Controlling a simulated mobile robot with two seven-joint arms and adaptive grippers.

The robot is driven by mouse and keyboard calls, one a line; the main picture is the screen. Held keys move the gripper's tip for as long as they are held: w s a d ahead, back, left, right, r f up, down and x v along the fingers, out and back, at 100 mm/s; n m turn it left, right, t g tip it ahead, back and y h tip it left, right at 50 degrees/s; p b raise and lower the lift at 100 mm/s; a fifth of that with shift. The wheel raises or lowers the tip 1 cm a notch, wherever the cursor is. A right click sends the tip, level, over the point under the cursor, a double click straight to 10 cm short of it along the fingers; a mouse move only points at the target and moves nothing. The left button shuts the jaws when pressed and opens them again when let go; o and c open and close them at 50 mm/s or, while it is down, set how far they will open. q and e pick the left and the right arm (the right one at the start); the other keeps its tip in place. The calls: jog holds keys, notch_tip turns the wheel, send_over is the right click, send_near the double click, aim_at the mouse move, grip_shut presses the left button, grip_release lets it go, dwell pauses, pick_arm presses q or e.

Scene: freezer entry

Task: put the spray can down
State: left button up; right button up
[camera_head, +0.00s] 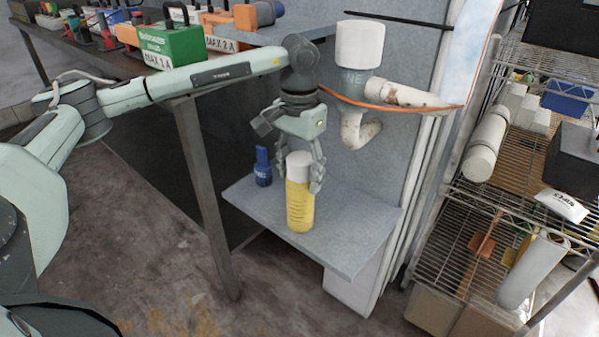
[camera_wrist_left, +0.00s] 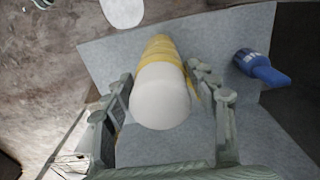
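The spray can (camera_head: 300,205) is yellow with a white cap. It is upright on the small grey shelf (camera_head: 350,240), its base appearing to touch the surface. In the left wrist view the can (camera_wrist_left: 161,95) is seen from its cap end, between the two fingers. My left gripper (camera_head: 301,178) comes down from above with one finger on each side of the can. My right gripper is in neither view.
A blue bottle (camera_head: 263,167) stands on the shelf left of the can and shows in the left wrist view (camera_wrist_left: 262,68). A white pipe (camera_head: 360,85) juts out above right. A wire rack (camera_head: 470,200) stands at right. The shelf's front right is clear.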

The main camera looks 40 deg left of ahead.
pick_arm(q)
jog(key=shift+o, duration=0.8)
jog(key=shift+r, duration=0.15)
